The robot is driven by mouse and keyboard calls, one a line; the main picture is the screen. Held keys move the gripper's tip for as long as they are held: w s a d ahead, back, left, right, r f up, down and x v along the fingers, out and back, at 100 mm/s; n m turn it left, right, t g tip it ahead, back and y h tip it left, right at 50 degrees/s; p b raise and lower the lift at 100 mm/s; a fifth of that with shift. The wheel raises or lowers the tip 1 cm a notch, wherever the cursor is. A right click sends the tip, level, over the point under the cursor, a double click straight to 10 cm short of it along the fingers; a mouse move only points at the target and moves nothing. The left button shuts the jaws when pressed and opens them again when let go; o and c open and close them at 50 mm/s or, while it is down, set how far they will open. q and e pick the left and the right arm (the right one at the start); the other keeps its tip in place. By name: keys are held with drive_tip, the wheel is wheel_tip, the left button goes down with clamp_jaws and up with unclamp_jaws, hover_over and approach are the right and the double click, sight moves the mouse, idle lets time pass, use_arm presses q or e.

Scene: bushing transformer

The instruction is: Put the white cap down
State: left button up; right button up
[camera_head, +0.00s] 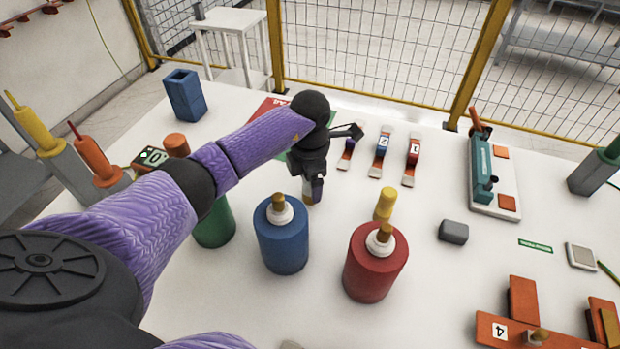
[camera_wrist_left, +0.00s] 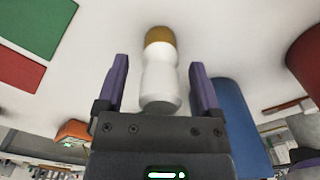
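The white cap (camera_wrist_left: 160,80), a white waisted piece with a gold-brown end, lies between the two fingers of my left gripper (camera_wrist_left: 160,85) in the left wrist view. A gap shows between the cap and each finger, so the gripper is open around it. In the head view, my left gripper (camera_head: 313,185) points down at the white table behind the blue cylinder, and hides most of the cap (camera_head: 308,198). The cap appears to be at the table surface; contact is hard to tell. My right gripper is not in view.
A blue cylinder (camera_head: 283,243) and a red cylinder (camera_head: 374,268), each with a white and gold top, stand nearby. A green cylinder (camera_head: 213,228) is partly behind my arm. Numbered tools (camera_head: 381,155) lie beyond. The table right of the gripper has free room.

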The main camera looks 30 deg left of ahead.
use_arm(q)
wheel_tip(320, 180, up, 12)
drive_tip(key=shift+r+p, duration=0.1)
drive_tip(key=shift+p, duration=1)
